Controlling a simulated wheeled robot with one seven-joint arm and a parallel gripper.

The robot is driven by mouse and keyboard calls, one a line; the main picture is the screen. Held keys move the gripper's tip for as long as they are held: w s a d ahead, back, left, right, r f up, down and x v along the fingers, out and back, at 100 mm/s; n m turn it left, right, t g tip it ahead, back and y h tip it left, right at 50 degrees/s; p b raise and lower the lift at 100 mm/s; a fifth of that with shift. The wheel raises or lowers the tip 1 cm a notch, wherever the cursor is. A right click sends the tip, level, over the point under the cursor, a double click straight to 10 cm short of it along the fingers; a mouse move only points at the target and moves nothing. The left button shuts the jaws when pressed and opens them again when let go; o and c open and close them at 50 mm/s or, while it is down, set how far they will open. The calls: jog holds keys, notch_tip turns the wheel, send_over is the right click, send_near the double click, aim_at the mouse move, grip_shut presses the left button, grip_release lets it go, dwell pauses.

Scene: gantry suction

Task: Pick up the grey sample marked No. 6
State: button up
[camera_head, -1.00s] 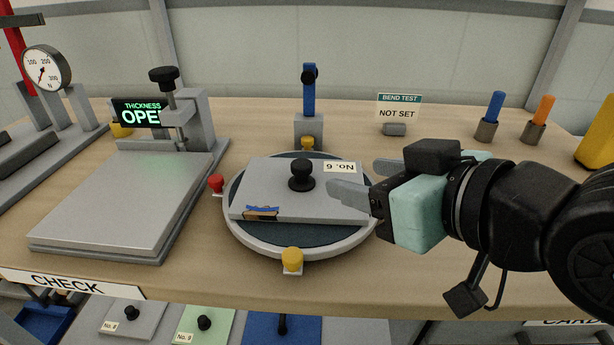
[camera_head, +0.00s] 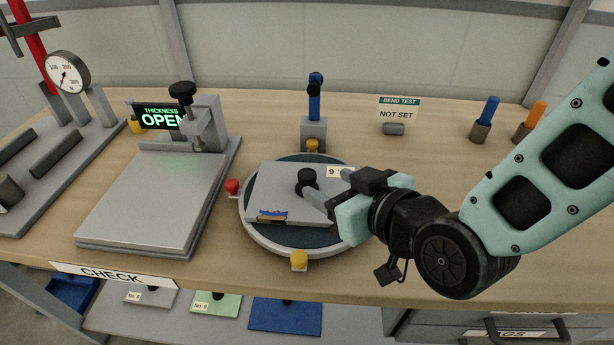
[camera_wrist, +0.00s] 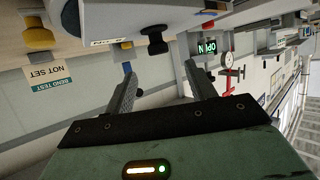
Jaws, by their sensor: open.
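The grey sample (camera_head: 278,197) is a flat plate with a black knob (camera_head: 307,178) in its middle. It lies on the round dark-topped turntable (camera_head: 300,242). Its white label is partly hidden behind my gripper, so only part of the number shows; a blue and tan patch marks its front edge. My gripper (camera_head: 324,184) is open at the right side of the knob, fingers pointing left toward it. In the wrist view, the knob (camera_wrist: 155,38) appears ahead of the gap between the fingers (camera_wrist: 163,82), apparently not held.
A thickness press (camera_head: 150,205) with an "OPEN" display stands left of the turntable. Yellow (camera_head: 299,259) and red (camera_head: 232,187) knobs sit at the turntable's rim. A blue-armed post (camera_head: 314,128) stands behind. More plates lie on the shelf below.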

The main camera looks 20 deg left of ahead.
aim_at(307, 173)
jog(key=p+x, duration=0.1)
jog(key=x, duration=0.7)
jog(key=shift+w+a+f, duration=0.15)
jog(key=shift+w+f, duration=0.05)
jog(key=shift+f, duration=0.1)
grip_shut()
jog(key=shift+r, duration=0.1)
